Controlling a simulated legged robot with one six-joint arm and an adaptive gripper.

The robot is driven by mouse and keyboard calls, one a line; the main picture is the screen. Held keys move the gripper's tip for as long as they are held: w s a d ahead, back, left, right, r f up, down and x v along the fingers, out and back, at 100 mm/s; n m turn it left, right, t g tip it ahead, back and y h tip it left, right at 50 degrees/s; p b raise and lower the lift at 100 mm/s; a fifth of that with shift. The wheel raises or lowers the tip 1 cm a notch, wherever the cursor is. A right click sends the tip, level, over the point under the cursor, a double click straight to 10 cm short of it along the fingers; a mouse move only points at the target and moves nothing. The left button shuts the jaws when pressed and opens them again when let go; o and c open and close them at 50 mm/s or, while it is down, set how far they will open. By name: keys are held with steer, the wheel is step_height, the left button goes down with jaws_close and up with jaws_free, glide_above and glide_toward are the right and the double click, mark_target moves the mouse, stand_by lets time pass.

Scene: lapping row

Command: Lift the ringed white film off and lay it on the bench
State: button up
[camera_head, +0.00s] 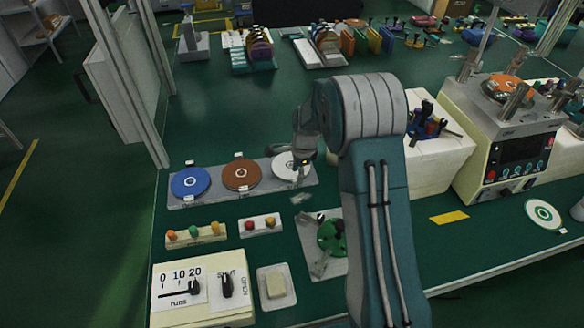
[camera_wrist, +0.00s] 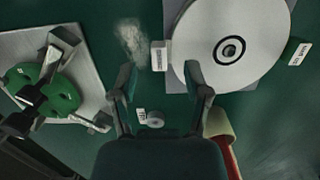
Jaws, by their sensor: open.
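A round white film (camera_head: 287,172) with a dark ring at its centre lies on the right end of a grey plate. In the wrist view the white film (camera_wrist: 255,75) fills the upper right, with small printed tabs at its left and right edges. My gripper (camera_wrist: 162,85) is open, its two fingers apart with nothing between them. The right finger reaches close to the film's lower left edge in that view; I cannot tell whether it touches. In the head view my gripper is largely hidden by my arm and overlaps the film's right side.
A green fixture (camera_head: 331,237) stands in front. A small grey roll (camera_wrist: 155,119) lies below the fingers. A white disc with a green ring (camera_head: 543,214) lies right.

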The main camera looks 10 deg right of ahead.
steer(key=shift+a+f, duration=0.2)
steer(key=shift+f, duration=0.95)
jaws_close()
